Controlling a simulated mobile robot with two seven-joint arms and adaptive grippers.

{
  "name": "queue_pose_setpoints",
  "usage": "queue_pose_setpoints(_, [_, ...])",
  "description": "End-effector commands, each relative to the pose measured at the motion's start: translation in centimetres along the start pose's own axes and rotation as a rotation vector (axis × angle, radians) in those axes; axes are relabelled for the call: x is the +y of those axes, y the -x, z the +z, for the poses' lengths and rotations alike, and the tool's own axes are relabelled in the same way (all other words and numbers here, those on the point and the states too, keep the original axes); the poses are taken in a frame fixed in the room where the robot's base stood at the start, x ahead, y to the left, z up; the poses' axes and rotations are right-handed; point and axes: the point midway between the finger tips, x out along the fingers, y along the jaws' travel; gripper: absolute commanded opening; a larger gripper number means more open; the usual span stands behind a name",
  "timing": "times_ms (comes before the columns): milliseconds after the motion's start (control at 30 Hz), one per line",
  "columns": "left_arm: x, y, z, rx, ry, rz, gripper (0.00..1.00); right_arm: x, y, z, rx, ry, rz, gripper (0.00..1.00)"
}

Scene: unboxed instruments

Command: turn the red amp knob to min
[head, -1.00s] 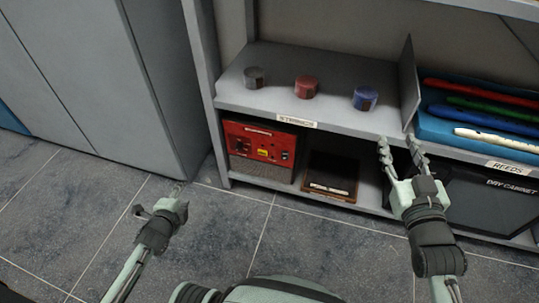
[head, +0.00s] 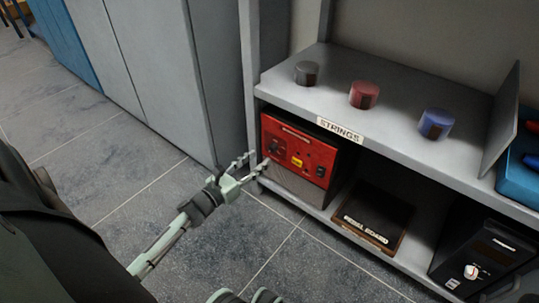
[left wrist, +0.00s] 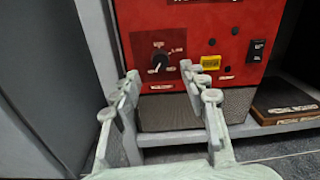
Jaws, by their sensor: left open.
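The red amp (head: 299,152) stands on the lower shelf at its left end, with a grey grille below its red panel. In the left wrist view the red panel (left wrist: 215,45) fills the upper middle. Its dark round knob (left wrist: 159,63) has a white pointer line and small labels around it, too small to read surely. My left gripper (head: 254,163) is open and empty in front of the amp's left side. In the left wrist view its fingers (left wrist: 160,82) are spread below and either side of the knob, apart from it.
A pedal board (head: 373,217) lies right of the amp, and a black cabinet (head: 485,250) stands further right. The upper shelf (head: 330,90) holds grey, red and blue round tins. A shelf post (head: 250,90) and grey lockers (head: 150,70) bound the left. The floor in front is clear.

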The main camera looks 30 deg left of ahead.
Motion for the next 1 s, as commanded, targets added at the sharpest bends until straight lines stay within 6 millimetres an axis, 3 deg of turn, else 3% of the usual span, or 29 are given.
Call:
queue_pose_setpoints(100, [0.1,-2.2,-0.1,-0.002,0.001,-0.001,0.44,-0.1,0.1,0.1,0.006,0.003,-0.01,0.4])
queue_pose_setpoints(300, [0.1,-4.6,-0.1,-0.001,0.002,0.001,0.44,-0.2,0.0,0.1,0.013,0.007,-0.022,0.4])
queue_pose_setpoints(667, [0.0,-5.2,-0.1,0.001,0.003,0.001,0.44,-0.1,-0.1,0.1,0.016,0.009,-0.026,0.4])
queue_pose_setpoints(1000, [0.0,-5.2,-0.1,0.001,0.004,0.001,0.03,-0.1,-0.1,0.1,0.015,0.009,-0.026,0.4])
